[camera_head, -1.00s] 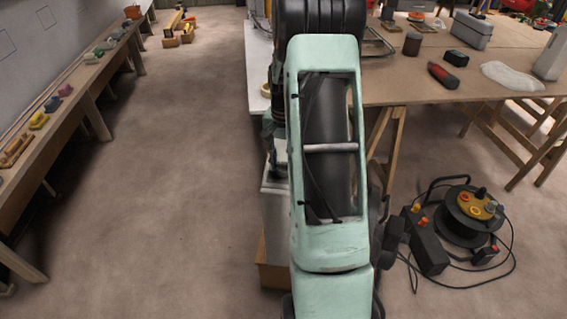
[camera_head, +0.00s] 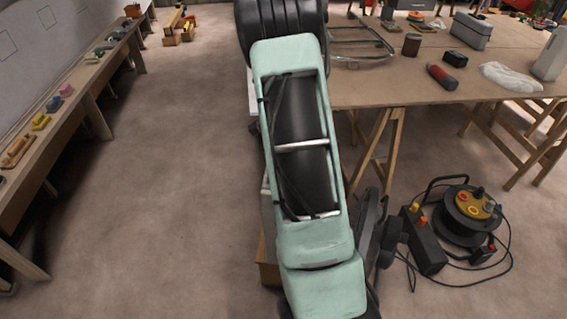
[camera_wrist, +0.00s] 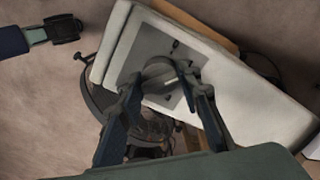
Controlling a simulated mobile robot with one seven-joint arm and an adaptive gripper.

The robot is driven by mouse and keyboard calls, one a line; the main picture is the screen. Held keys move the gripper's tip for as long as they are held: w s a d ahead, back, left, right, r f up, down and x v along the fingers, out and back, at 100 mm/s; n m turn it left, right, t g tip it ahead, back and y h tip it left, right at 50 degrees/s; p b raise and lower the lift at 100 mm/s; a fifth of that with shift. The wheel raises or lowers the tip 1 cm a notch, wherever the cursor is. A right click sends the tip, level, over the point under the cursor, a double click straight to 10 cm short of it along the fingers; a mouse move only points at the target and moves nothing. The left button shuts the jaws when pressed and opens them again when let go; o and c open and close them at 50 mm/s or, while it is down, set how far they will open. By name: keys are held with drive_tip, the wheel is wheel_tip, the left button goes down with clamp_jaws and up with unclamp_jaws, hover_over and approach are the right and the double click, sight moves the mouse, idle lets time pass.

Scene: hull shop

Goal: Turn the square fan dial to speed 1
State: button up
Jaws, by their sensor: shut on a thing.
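In the wrist view, a dark grey dial (camera_wrist: 159,71) with a pale mark on its face sits on a grey square panel (camera_wrist: 147,43). The panel is set in a long white housing (camera_wrist: 246,100), which looks tilted in the picture. Small dark marks lie on the panel around the dial; I cannot read them. My gripper (camera_wrist: 163,82) has one finger on each side of the dial and is shut on it. The finger ends partly hide the dial's rim. In the head view, my arm hides the dial and my gripper.
A wooden table (camera_head: 400,85) with a metal frame (camera_head: 355,42), a red cylinder (camera_head: 442,76) and a dark can (camera_head: 411,44) stands right of my arm. A cable reel (camera_head: 465,215) lies on the floor at right.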

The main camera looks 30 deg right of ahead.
drive_tip(key=shift+m, duration=0.5)
drive_tip(key=o, duration=1.1)
drive_tip(key=shift+o, duration=0.2)
drive_tip(key=shift+r, duration=0.1)
wheel_tip(320, 180, up, 12)
